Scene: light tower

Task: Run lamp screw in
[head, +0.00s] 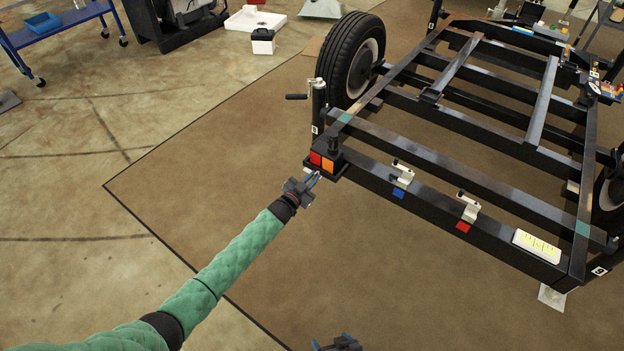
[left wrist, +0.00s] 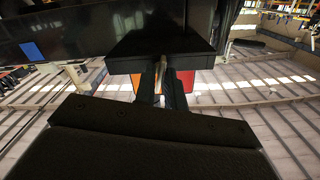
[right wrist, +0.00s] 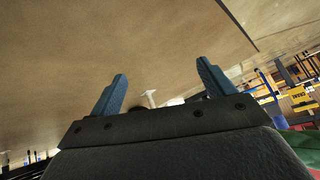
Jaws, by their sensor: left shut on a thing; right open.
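The red and orange lamp (head: 322,162) sits at the near left corner of the trailer frame, in a black holder. How deep the screw sits is hidden. My right gripper (head: 337,344) is low at the bottom edge of the head view. Its blue fingers (right wrist: 160,92) are apart and empty.
The black trailer frame (head: 430,160) fills the right side, with a wheel (head: 345,62) behind the lamp. The brown mat (head: 400,280) in front is clear.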

